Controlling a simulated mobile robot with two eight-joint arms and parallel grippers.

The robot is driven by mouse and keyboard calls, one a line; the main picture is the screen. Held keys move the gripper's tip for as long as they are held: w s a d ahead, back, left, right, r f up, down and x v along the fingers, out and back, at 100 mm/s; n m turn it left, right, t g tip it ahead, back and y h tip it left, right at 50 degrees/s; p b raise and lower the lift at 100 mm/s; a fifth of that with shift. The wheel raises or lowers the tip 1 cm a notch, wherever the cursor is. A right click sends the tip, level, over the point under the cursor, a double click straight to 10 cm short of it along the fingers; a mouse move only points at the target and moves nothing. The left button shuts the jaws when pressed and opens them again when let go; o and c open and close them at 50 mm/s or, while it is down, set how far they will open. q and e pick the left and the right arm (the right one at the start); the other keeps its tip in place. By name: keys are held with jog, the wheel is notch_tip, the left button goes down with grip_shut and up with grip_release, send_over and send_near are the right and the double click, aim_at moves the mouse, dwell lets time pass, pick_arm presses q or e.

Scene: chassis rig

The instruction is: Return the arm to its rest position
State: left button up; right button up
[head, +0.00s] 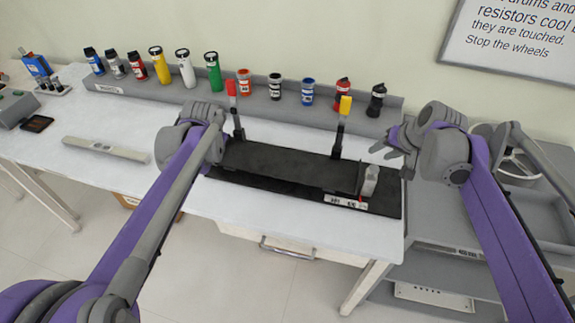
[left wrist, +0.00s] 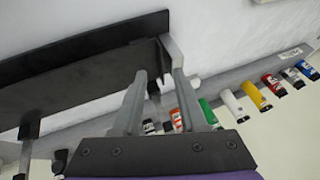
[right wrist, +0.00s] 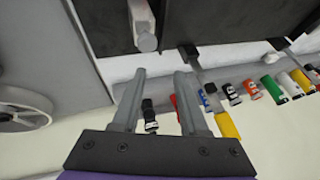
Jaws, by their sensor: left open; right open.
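My right gripper (head: 385,147) is open and empty, right of the yellow-capped post (head: 342,125) and above the right end of the black chassis rig (head: 285,168). Its spread fingers also show in the right wrist view (right wrist: 160,76), with bottles and the yellow cap beyond. My left arm reaches in to the left end of the rig, beside the red-capped post (head: 235,108). In the head view its wrist hides the left fingers. In the left wrist view the left gripper (left wrist: 158,76) is open, with a grey post near one finger; I cannot tell whether they touch.
A grey rack (head: 130,90) with several coloured bottles runs along the back of the white table (head: 100,165). A grey bar (head: 105,149) lies at left. A grey cart with a wheel (head: 518,150) stands at right. The table's front left is clear.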

pick_arm(q)
jog(key=shift+s, duration=0.1)
dwell(0.3)
jog(key=s+d+f+n, duration=0.1)
jog(key=s+d+f, duration=0.1)
jog(key=s, duration=0.8)
jog(key=s+d+f+n+h, duration=0.1)
jog(key=s+d+f, duration=0.1)
jog(key=s, duration=0.8)
jog(key=s+d+f+n+h, duration=0.1)
jog(key=s+f, duration=0.3)
jog(key=s, duration=0.6)
jog(key=shift+d+f, duration=0.2)
jog(key=shift+d, duration=0.5)
pick_arm(e)
jog(key=s+a+f+n, duration=0.1)
jog(key=s+f, duration=0.2)
jog(key=s, duration=0.6)
jog(key=s+a+f+n+h, duration=0.1)
jog(key=s+f, duration=0.3)
jog(key=s, duration=0.6)
jog(key=s+a+f+n+h, duration=0.1)
jog(key=s+f, duration=0.3)
jog(key=s, duration=0.5)
jog(key=shift+s+f, duration=0.15)
jog(key=shift+f, duration=0.05)
jog(key=shift+a, duration=0.1)
